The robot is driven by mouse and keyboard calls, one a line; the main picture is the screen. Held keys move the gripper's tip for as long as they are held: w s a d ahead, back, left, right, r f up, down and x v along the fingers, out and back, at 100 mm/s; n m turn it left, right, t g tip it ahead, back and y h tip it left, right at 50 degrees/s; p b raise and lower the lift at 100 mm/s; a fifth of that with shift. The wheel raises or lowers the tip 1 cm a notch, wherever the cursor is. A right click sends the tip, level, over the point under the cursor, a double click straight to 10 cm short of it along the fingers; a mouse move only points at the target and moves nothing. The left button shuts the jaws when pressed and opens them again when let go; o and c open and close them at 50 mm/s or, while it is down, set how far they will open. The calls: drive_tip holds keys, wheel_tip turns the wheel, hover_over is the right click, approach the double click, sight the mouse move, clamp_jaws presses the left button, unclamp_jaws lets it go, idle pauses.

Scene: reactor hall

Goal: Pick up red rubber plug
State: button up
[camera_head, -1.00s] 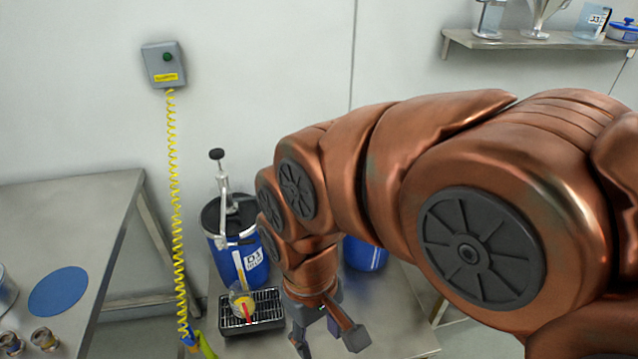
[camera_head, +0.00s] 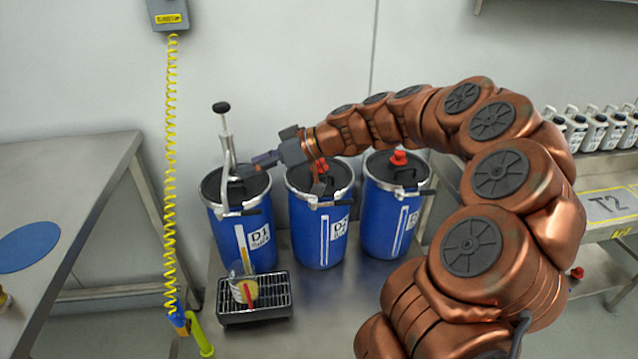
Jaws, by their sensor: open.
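A red plug-like piece (camera_head: 399,158) stands on the lid of the rightmost blue drum (camera_head: 392,215). Another red piece (camera_head: 318,166) shows on the lid of the middle drum (camera_head: 322,230), partly hidden by my wrist. A small red object (camera_head: 577,272) lies far right on a lower shelf. I cannot tell which is the rubber plug. My gripper (camera_head: 248,168) is open and points left over the right part of the left drum's lid, beside the upright hand pump (camera_head: 227,150). I see nothing between its fingers. Whether it touches the pump is unclear.
The left drum (camera_head: 240,235) bears a D1 label. A black rack tray (camera_head: 255,312) with a jar (camera_head: 243,288) sits in front of it. A yellow coiled cord (camera_head: 170,180) hangs at left. A steel table (camera_head: 80,180) is left; bottles (camera_head: 600,128) stand right.

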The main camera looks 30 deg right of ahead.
drive_tip(key=w+d+f+m+t+h+b, duration=0.1)
drive_tip(key=w+d+f+t+b, duration=0.15)
drive_tip(key=d, duration=0.35)
drive_tip(key=w+d+f+t+b, duration=0.1)
drive_tip(key=w+d+f, duration=0.1)
drive_tip(key=d+f, duration=0.3)
drive_tip(key=m+t+h+b, duration=0.2)
drive_tip(key=t+h, duration=0.2)
approach(319, 161)
drive_tip(key=w, duration=0.3)
drive_tip(key=shift+f+g, duration=0.25)
drive_tip(key=shift+f, duration=0.1)
drive_tip(key=shift+x, duration=3.9)
drive_tip(key=shift+a+r, duration=0.1)
drive_tip(key=c, duration=1.1)
